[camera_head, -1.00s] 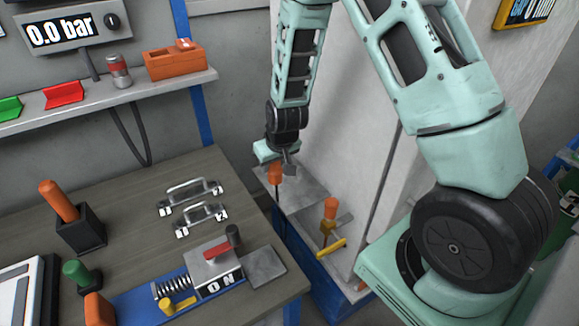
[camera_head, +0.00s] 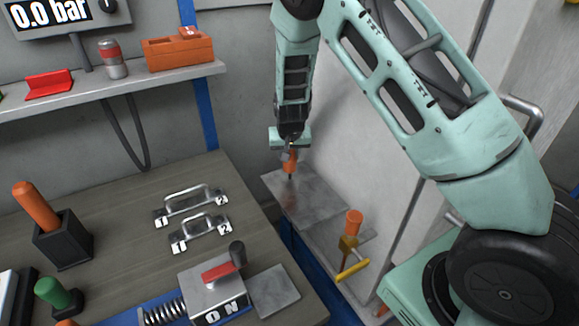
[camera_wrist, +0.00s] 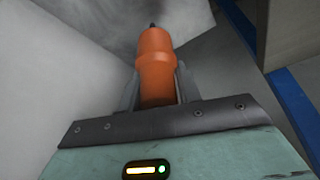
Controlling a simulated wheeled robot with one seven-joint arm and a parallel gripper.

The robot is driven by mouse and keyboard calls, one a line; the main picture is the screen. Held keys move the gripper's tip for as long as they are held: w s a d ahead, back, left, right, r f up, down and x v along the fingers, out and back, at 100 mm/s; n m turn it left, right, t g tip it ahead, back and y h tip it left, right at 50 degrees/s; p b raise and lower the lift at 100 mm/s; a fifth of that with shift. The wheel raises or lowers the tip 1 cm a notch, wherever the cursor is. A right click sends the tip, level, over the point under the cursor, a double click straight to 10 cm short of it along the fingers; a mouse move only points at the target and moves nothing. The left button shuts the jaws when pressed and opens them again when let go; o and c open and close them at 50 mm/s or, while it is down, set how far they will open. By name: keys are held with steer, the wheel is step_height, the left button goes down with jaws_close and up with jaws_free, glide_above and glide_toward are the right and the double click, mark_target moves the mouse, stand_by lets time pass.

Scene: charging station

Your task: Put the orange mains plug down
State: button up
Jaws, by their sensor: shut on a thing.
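The orange mains plug (camera_head: 290,165) is held upright in my gripper (camera_head: 289,154), with its dark tip pointing down. It hangs over or on the grey metal plate (camera_head: 310,208); I cannot tell if the tip touches it. In the wrist view the plug (camera_wrist: 157,62) sits between the two grey fingers of my gripper (camera_wrist: 158,88), which are shut on its body. Its small dark tip points away from the wrist, towards a pale surface.
Another orange-topped fitting with a yellow handle (camera_head: 351,272) stands right of the plate. A white cabinet wall (camera_head: 372,130) rises close by on the right. The wooden bench (camera_head: 130,222) at left carries metal handles (camera_head: 200,232), a red-levered block (camera_head: 216,290) and an orange grip (camera_head: 36,208).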

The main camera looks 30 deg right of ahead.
mark_target(289, 164)
steer(key=shift+f, duration=2.15)
steer(key=o, duration=1)
steer(key=shift+f, duration=0.1)
